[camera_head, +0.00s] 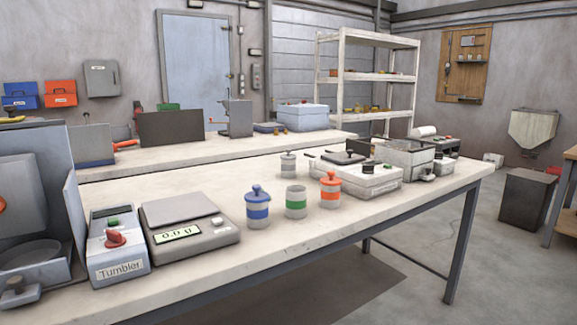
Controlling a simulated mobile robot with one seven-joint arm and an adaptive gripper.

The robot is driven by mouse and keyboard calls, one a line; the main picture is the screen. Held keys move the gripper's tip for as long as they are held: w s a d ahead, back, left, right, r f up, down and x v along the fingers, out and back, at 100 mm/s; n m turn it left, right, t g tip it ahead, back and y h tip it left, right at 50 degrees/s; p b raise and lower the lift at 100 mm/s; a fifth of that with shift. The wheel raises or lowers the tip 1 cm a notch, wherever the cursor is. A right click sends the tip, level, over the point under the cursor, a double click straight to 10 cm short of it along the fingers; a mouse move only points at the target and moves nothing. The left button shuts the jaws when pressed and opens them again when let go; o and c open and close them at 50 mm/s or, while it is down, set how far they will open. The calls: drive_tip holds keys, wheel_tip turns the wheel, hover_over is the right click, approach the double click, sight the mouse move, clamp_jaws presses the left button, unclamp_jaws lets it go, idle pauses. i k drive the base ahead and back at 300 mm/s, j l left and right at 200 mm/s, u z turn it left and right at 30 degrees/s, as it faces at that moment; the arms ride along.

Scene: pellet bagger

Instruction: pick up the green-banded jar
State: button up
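The green-banded jar (296,202) stands upright on the white-topped table in the head view. It is pale grey with a green band and shows no coloured lid or knob. A blue-banded jar (257,208) with a blue lid stands to its left. An orange-banded jar (330,191) with an orange lid stands close to its right. A plain grey jar (288,165) stands farther back. My gripper is not in view.
A scale (188,226) and a Tumbler box (118,245) stand left of the jars. A flat grey machine (357,177) stands to the right, behind the orange jar. The tabletop (300,237) in front of the jars is clear up to its edge.

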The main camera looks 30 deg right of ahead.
sight(296, 195)
drive_tip(key=i+l, duration=0.1)
drive_tip(key=l, duration=0.45)
drive_tip(key=i+l, duration=0.15)
drive_tip(key=l, duration=0.45)
drive_tip(key=i+l, duration=0.1)
drive_tip(key=l, duration=0.45)
drive_tip(key=i+l, duration=0.1)
drive_tip(key=l, duration=0.5)
drive_tip(key=i+l, duration=0.15)
drive_tip(key=l, duration=0.4)
drive_tip(key=i+l, duration=0.1)
drive_tip(key=l, duration=0.5)
drive_tip(key=u, duration=0.05)
